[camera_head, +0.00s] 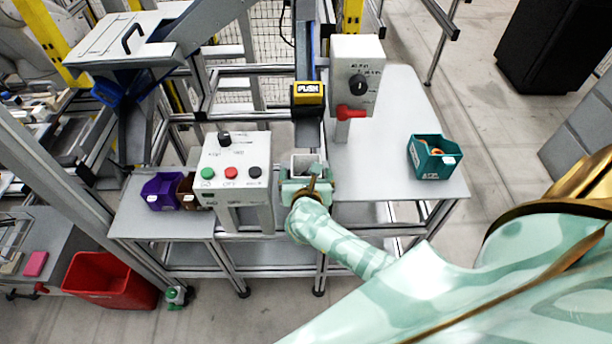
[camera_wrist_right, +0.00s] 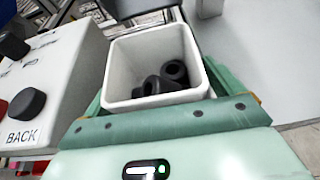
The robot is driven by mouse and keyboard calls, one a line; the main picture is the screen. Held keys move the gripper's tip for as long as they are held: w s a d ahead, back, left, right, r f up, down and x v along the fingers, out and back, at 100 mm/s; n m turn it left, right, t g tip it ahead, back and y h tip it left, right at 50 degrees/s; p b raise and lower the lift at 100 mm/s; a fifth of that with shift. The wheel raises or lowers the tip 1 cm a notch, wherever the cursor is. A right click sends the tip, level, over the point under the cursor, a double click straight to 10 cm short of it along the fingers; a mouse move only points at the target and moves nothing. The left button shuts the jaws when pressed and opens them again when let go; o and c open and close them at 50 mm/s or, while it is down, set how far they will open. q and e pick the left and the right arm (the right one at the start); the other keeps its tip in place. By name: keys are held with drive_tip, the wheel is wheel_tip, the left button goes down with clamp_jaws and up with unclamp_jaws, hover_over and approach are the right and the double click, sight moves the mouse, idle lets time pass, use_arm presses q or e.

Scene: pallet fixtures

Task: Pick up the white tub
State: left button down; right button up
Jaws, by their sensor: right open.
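The white tub (camera_head: 304,160) is a square open box at the gap between the two table tops. In the right wrist view the white tub (camera_wrist_right: 120,55) is upright, with black ring-shaped parts (camera_wrist_right: 165,78) inside. My right gripper (camera_head: 306,178) is at the tub's near side. In the right wrist view, green finger parts of my right gripper (camera_wrist_right: 160,95) show on the left and right of the tub. The jaws are open, and I cannot tell whether they touch its walls. The tub's lower part is hidden. My left gripper is not in view.
A button box (camera_head: 235,165) stands close left of the tub. A switch box with a red handle (camera_head: 357,75) stands behind to the right. A teal bin (camera_head: 425,150) sits on the right table top (camera_head: 385,185), which is otherwise mostly clear. A purple bin (camera_head: 160,192) is at left.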

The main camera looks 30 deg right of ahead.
drive_tip(key=c, duration=1.1)
drive_tip(key=shift+r, duration=0.15)
drive_tip(key=shift+s+a+r, duration=0.1)
drive_tip(key=shift+r, duration=0.6)
drive_tip(key=s+a, duration=0.9)
drive_tip(key=s, duration=0.6)
drive_tip(key=r+p, duration=0.1)
drive_tip(key=r, duration=0.1)
drive_tip(key=r+p, duration=0.2)
drive_tip(key=r, duration=0.1)
drive_tip(key=shift+a+p, duration=0.2)
drive_tip(key=shift+p, duration=0.1)
drive_tip(key=shift+f, duration=0.1)
